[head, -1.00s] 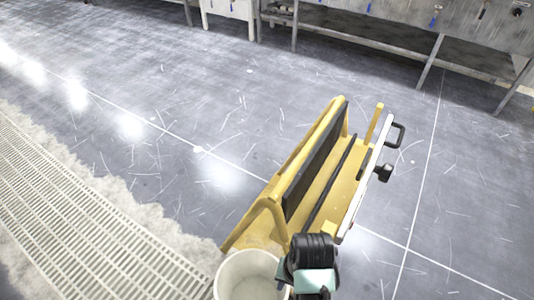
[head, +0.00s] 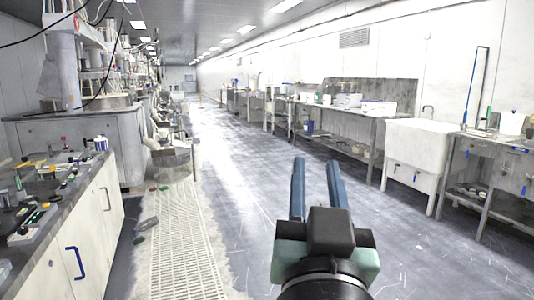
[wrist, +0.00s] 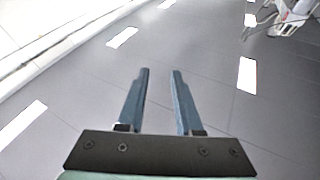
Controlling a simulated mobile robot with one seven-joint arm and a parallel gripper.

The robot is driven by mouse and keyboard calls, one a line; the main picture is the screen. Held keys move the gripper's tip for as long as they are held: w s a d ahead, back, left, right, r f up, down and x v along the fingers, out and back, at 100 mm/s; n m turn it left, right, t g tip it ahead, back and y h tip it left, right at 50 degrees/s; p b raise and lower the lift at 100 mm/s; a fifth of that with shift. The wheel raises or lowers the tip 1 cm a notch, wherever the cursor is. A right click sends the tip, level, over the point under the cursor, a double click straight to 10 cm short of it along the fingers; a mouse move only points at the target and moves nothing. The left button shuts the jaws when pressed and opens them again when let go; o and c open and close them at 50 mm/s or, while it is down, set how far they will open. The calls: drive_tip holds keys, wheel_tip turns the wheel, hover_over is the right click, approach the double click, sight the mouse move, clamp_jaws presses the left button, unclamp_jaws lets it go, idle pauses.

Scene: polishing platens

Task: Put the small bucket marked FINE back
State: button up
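My gripper (head: 315,175) is raised at the bottom middle of the head view, with its two blue fingers apart and nothing between them. In the wrist view the same open fingers (wrist: 160,72) point toward the ceiling, with lights behind them. No bucket marked FINE can be made out in either current view. A small white container with dark bands (head: 101,143) stands on the left counter; any marking on it is too small to read.
A left counter (head: 35,245) with clutter lines the near left, beside a floor grating (head: 178,260). A white sink (head: 415,150) and benches (head: 350,120) line the right wall. The aisle floor (head: 235,150) between is largely clear.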

drive_tip(key=s+a+r+n+t+y, duration=0.1)
drive_tip(key=s+a+r+t, duration=0.1)
drive_tip(key=s+r, duration=0.3)
drive_tip(key=s+a+r+n+t+y, duration=0.1)
drive_tip(key=s+a+r+t, duration=0.2)
drive_tip(key=r, duration=0.4)
drive_tip(key=shift+s+a+r+n+t+y, duration=0.3)
drive_tip(key=shift+s+a+r, duration=0.15)
drive_tip(key=shift+s, duration=0.5)
wheel_tip(320, 180, up, 24)
drive_tip(key=p, duration=2.3)
drive_tip(key=shift+f+p, duration=0.2)
drive_tip(key=shift+p, duration=0.2)
